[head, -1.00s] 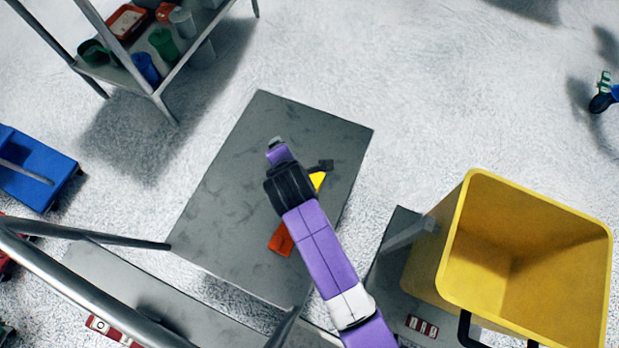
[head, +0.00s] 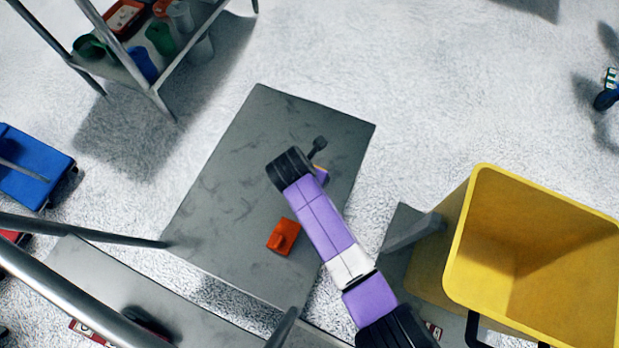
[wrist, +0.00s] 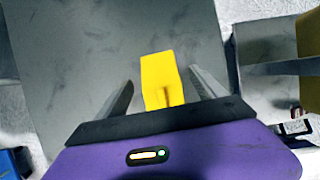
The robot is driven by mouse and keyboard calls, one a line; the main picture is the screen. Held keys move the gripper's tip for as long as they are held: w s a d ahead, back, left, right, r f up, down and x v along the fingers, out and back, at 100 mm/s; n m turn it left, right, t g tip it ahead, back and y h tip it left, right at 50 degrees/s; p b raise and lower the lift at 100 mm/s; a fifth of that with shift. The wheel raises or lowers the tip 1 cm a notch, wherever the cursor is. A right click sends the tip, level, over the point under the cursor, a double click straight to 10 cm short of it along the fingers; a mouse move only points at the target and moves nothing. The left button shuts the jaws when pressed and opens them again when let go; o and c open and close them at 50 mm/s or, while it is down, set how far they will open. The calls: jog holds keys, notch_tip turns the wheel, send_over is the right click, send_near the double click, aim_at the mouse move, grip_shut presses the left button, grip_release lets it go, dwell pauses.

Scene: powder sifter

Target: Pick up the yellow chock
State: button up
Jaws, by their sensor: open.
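The yellow chock (wrist: 158,75) lies on the dark grey plate (wrist: 60,50), between the two fingers in the wrist view. My gripper (wrist: 162,77) is open, with one finger on each side of the chock and a visible gap on both sides. I cannot tell how high the fingers are above the plate. In the head view my purple arm hides nearly all of the chock and the gripper.
A red-orange block (head: 283,236) lies on the same plate, left of my arm. A large yellow bin (head: 540,250) stands at the right. A shelf with several cups (head: 160,38) is at the upper left, and a blue cart (head: 35,170) at the left.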

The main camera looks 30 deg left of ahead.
jog(key=shift+x, duration=0.75)
jog(key=shift+c, duration=0.4)
jog(key=c, duration=1.5)
jog(key=shift+c, duration=0.5)
jog(key=shift+r, duration=0.2)
